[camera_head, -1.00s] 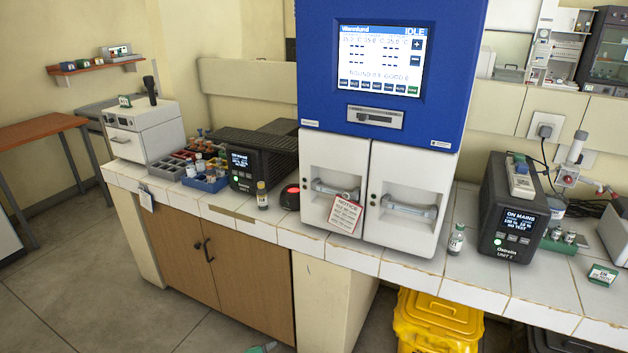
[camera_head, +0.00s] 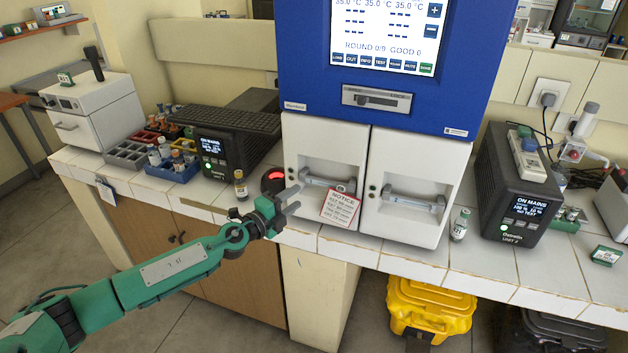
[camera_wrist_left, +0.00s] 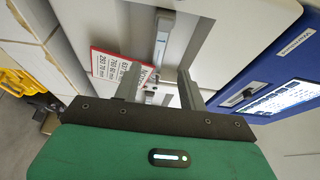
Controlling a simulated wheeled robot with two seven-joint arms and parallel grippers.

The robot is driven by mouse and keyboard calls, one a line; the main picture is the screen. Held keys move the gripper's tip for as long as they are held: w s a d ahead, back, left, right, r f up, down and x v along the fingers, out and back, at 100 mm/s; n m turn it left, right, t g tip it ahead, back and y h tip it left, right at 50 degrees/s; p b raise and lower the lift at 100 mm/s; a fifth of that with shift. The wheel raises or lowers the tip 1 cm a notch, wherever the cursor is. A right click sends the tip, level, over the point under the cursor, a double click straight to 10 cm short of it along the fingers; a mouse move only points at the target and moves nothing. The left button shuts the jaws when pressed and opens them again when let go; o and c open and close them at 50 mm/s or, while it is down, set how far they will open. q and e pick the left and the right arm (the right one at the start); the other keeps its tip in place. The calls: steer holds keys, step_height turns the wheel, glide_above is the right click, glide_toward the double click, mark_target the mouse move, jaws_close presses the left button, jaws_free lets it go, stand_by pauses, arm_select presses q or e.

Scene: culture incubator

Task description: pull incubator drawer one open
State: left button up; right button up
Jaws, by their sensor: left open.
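The incubator has a blue upper body (camera_head: 300,60) with a screen and two white drawers side by side below it. The left drawer (camera_head: 310,150) has a grey bar handle (camera_head: 326,182); the right drawer (camera_head: 402,235) has a similar handle (camera_head: 412,198). Both drawers look closed. My left gripper (camera_head: 290,202) is open and empty, just left of and in front of the left drawer's handle, apparently not touching it. In the left wrist view, a grey handle (camera_wrist_left: 163,38) shows beyond and between the open fingers (camera_wrist_left: 160,85). My right gripper is not in view.
A red-bordered notice (camera_head: 340,207) hangs by the left drawer's handle. A small vial (camera_head: 240,185) and a red-topped black button (camera_head: 273,180) stand left of the incubator. Another vial (camera_head: 460,224) and a black power unit (camera_head: 515,190) stand right.

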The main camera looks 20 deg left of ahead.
mark_target(317, 183)
arm_select(q)
steer(key=x, duration=0.8)
steer(key=shift+w+f, duration=0.1)
steer(key=shift+w, duration=0.2)
steer(key=shift+w+d, duration=0.2)
steer(key=shift+w, duration=0.1)
steer(key=shift+c, duration=0.2)
jaws_close()
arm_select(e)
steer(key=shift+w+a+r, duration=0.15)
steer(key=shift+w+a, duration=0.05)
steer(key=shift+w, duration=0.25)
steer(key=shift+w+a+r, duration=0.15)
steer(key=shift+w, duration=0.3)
